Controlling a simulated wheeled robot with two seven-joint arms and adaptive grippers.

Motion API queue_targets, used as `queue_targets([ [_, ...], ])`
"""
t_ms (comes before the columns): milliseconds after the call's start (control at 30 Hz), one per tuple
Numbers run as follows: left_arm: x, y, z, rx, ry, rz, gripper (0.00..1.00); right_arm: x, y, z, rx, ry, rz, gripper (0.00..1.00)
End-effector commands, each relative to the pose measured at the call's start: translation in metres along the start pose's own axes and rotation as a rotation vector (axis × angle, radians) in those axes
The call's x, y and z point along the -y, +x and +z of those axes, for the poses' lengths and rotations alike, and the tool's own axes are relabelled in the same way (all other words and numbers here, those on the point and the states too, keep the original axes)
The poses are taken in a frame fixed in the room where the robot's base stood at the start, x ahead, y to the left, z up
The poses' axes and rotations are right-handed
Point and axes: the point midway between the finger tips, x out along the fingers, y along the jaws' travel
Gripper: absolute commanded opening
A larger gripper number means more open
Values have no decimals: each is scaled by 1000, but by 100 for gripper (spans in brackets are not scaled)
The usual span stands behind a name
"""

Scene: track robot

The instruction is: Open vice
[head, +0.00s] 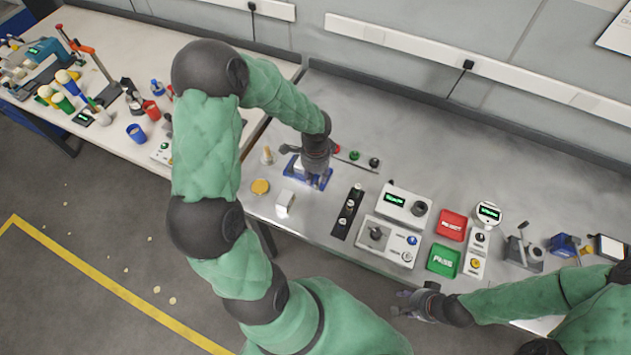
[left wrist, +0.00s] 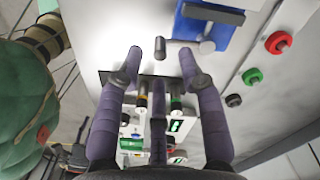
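The vice is a blue-based fixture with grey metal parts (head: 322,182) on the grey bench, partly hidden under my left gripper in the head view. In the left wrist view the blue vice (left wrist: 207,40) shows at the top, with a dark bar across it and a short grey handle jutting toward my fingers. My left gripper (head: 316,172) reaches down over the vice. In the left wrist view its fingers (left wrist: 160,62) are spread and empty, just short of the handle. My right gripper (head: 402,305) hangs in front of the bench's front edge, empty, its fingers seemingly apart.
A strip of red, green and black knobs (head: 354,156) lies just behind the vice. A black strip (head: 347,212), control boxes (head: 388,240) and red (head: 451,225) and green (head: 443,261) trays stand to its right. A second blue device (head: 565,245) is far right.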

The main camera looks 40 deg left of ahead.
Motion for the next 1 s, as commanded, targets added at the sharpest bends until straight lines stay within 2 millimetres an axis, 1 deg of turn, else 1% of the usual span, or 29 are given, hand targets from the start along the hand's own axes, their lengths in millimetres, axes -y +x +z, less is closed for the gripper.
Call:
queue_targets([
  [33,0,-11,0,-3,0,-2,38,0,0,0,0,0,0,40],
  [200,0,-41,0,-1,1,1,38,0,0,0,0,0,0,40],
  [300,0,-53,0,0,0,2,38,0,0,0,0,0,0,40],
  [400,-1,-60,0,1,2,4,38,0,0,0,0,0,0,40],
  [567,-2,-65,0,2,2,7,38,0,0,0,0,0,0,40],
  [1000,-1,-65,0,2,1,6,38,0,0,0,0,0,0,40],
])
